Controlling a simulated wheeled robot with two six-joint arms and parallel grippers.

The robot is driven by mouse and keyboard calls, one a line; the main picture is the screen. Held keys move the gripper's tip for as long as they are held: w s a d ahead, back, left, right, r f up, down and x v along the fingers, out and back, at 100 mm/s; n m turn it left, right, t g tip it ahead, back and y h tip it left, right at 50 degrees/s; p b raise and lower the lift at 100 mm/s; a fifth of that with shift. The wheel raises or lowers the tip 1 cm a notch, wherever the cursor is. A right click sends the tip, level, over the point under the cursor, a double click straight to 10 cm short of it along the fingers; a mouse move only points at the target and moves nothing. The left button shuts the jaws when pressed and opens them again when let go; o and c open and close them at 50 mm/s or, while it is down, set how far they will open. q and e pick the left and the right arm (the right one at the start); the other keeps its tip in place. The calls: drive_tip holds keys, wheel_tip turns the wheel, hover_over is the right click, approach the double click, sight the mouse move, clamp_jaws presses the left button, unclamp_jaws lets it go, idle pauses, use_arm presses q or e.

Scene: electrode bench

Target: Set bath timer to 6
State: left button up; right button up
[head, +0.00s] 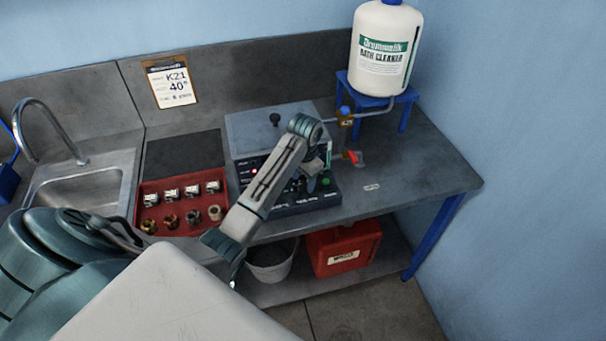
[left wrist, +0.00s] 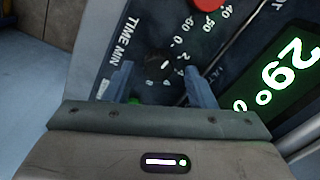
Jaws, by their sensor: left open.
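The bath (head: 275,130) is a grey-lidded box on the bench, its dark control panel partly hidden by my left arm. In the left wrist view the dark round timer knob (left wrist: 158,66) sits on the panel beside the "TIME MIN" lettering (left wrist: 130,38). My left gripper (left wrist: 160,82) is open with its fingers on either side of the knob; whether they touch it I cannot tell. In the head view the left gripper (head: 305,182) is over the panel. The knob's pointer setting cannot be read. My right gripper is not in view.
A green display (left wrist: 280,75) reads 29°, near a red knob (left wrist: 207,4). A card (head: 171,82) reads K21, 40°. A red tray (head: 180,208) of small parts stands left of the bath; a cleaner jug (head: 384,50) stands right. The bench's right end is mostly clear.

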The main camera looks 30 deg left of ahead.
use_arm(q)
drive_tip(key=shift+s+f, duration=0.15)
drive_tip(key=shift+f, duration=0.25)
drive_tip(key=shift+d, duration=0.1)
drive_tip(key=c, duration=1)
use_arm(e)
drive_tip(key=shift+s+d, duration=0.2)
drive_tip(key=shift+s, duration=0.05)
